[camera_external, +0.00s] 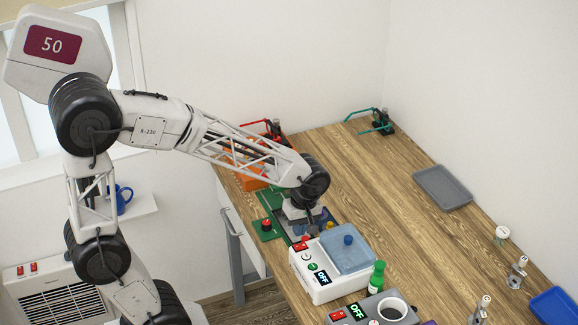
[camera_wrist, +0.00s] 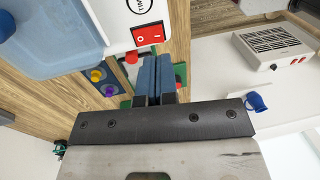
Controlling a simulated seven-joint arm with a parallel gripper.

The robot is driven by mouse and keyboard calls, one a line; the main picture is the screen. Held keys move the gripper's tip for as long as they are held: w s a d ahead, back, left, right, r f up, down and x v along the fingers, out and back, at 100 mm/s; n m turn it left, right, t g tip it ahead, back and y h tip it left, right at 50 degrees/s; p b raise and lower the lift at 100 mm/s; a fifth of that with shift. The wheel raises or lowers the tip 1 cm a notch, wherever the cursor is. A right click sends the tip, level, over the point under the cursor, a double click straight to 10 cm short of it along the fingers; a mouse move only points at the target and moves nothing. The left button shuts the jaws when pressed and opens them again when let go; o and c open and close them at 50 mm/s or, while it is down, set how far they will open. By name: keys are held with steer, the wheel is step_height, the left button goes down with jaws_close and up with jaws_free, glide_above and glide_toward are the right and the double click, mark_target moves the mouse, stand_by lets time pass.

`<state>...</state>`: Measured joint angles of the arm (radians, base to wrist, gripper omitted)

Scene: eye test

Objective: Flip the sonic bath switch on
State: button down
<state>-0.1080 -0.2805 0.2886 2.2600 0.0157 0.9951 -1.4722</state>
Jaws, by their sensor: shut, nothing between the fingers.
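The sonic bath is a white box (camera_external: 312,290) with a pale blue-grey basin top (camera_external: 352,262), a dial and a small display that seems to read OFF. Its red rocker switch (camera_external: 299,245) is at the box's far end. In the wrist view the switch (camera_wrist: 148,35) shows white marks near the box's edge. My gripper (camera_external: 313,229) is just above and beyond that end. In the wrist view its blue fingers (camera_wrist: 160,62) are together and empty, just short of the switch. I cannot tell whether they touch the box.
A grey device (camera_external: 340,318) with an OFF display and a green bottle (camera_external: 377,277) stand close in front. A green plate with a red button (camera_external: 266,224) and an orange crate (camera_external: 252,181) lie beyond. A grey tray (camera_external: 442,188) is at right. The table's middle is clear.

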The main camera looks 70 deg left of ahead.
mark_target(300, 244)
steer(key=shift+s+f, duration=0.15)
steer(key=shift+f, duration=1.05)
steer(key=shift+s+f, duration=0.15)
steer(key=shift+f, duration=1)
steer(key=shift+s+f, duration=0.1)
steer(key=shift+f, duration=0.1)
steer(key=shift+w+r, duration=0.25)
steer(key=shift+w, duration=0.5)
steer(key=shift+r, duration=0.2)
step_height(300, 244, up, 14)
steer(key=w, duration=0.1)
steer(key=shift+w+f, duration=0.2)
steer(key=shift+w, duration=0.2)
steer(key=shift+s, duration=0.1)
steer(key=shift+s+d, duration=0.1)
steer(key=shift+s, duration=0.5)
